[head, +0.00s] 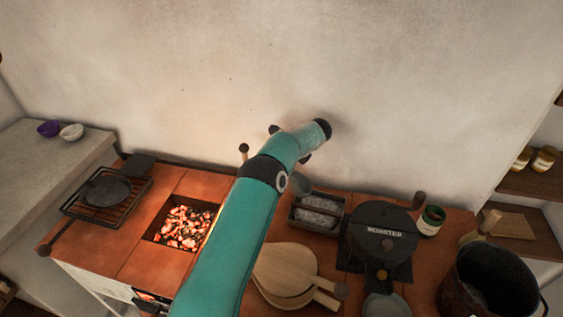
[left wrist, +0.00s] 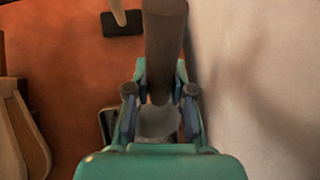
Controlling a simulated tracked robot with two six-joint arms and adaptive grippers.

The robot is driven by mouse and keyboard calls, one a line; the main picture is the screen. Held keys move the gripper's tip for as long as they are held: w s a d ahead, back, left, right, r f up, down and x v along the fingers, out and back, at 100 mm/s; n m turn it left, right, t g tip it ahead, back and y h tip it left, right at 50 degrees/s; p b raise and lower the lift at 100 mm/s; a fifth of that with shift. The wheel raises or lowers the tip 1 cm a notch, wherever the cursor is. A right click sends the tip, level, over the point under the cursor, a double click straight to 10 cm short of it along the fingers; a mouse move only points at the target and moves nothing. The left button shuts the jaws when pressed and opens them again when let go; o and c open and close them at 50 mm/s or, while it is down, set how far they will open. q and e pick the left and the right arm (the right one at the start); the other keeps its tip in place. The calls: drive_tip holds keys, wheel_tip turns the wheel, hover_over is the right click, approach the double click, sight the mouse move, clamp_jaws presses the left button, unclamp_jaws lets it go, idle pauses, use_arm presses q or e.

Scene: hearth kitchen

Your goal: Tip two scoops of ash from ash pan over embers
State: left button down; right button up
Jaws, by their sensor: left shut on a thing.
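The ash pan (head: 341,229) is a dark rectangular tray holding grey ash, right of my left arm in the head view. The glowing red and white embers (head: 184,226) lie in a square pit left of the arm. My left gripper (left wrist: 160,108) is shut on the brown handle (left wrist: 164,45) of the scoop. The scoop's grey bowl (left wrist: 158,124) shows between the fingers, and in the head view (head: 300,183) at the pan's back left corner. Whether it holds ash or touches the pan I cannot tell. My right gripper is out of view.
A grill rack with a dark pan (head: 107,190) stands left of the embers. Pale wooden paddles (head: 283,270) lie in front of the ash pan. A black round iron (head: 383,231) and a dark pot (head: 490,280) stand right. The wall (left wrist: 250,80) is close to the gripper.

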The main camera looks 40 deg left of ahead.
use_arm(q)
drive_tip(key=shift+f+b, duration=0.4)
drive_tip(key=shift+f, duration=0.35)
drive_tip(key=shift+w+d+f+b, duration=0.2)
drive_tip(key=shift+d+f+b, duration=0.25)
drive_tip(key=shift+f, duration=0.2)
drive_tip(key=shift+w+d+f+b, duration=0.2)
drive_tip(key=shift+d+f+b, duration=0.15)
drive_tip(key=shift+f, duration=0.25)
drive_tip(key=shift+w+d+r, duration=0.15)
drive_tip(key=shift+d+r, duration=0.05)
hover_over(302, 191)
drive_tip(key=shift+f+p, duration=0.2)
drive_tip(key=shift+p, duration=0.2)
wheel_tip(302, 191, up, 15)
drive_tip(key=t+h+p, duration=0.3)
drive_tip(key=h+p, duration=0.3)
drive_tip(key=p, duration=0.2)
drive_tip(key=shift+n, duration=0.4)
